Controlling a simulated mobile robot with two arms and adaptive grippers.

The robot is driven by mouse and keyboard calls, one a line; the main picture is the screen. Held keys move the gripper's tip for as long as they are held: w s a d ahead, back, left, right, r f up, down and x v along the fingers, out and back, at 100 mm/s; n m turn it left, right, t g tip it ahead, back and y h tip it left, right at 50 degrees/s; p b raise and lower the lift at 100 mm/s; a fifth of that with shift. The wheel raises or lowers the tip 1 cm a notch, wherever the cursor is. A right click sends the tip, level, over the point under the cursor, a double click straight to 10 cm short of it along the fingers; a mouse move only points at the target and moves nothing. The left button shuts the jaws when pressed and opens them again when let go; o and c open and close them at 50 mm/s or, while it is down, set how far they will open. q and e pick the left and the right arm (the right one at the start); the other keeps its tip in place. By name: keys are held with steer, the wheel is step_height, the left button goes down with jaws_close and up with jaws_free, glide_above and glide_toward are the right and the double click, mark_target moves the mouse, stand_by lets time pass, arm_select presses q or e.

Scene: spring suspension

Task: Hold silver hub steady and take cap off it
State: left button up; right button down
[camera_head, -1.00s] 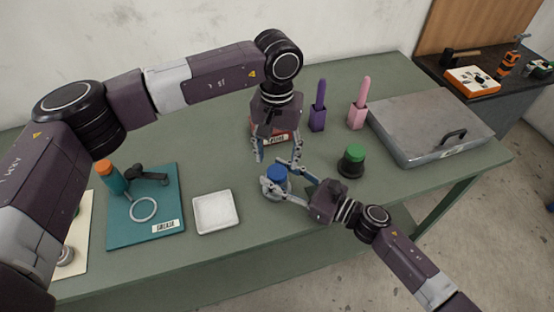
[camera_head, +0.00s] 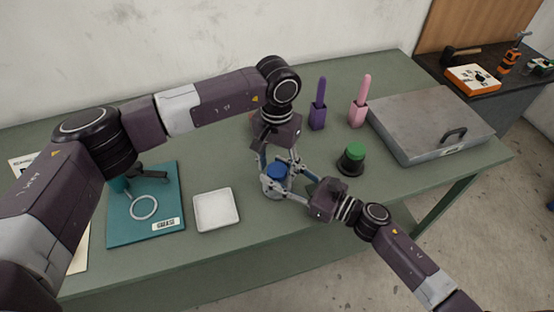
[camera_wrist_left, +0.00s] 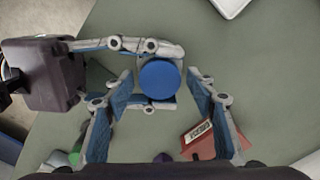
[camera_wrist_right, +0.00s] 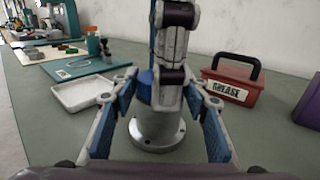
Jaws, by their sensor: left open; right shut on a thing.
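The silver hub (camera_wrist_right: 158,132) stands upright on the green table, with a flanged, bolted base. The blue cap (camera_head: 277,171) sits on top of it; from above it is a round disc (camera_wrist_left: 160,80) in the left wrist view. My right gripper (camera_head: 273,183) comes in from the right and is shut on the hub, its fingers on either side. My left gripper (camera_wrist_left: 160,88) points down from above, open, with its fingers on either side of the cap and apart from it. In the right wrist view a left finger hides part of the cap (camera_wrist_right: 145,88).
A white tray (camera_head: 215,211) lies left of the hub. A green-capped dark hub (camera_head: 351,160) stands to the right. A red grease box (camera_wrist_right: 233,88) is behind, mostly hidden by my left gripper in the head view. A teal mat (camera_head: 120,228) and a grey case (camera_head: 425,125) lie farther out.

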arm_select(q)
steer(key=c, duration=1.2)
steer(key=shift+n, duration=1.7)
steer(key=o, duration=1.3)
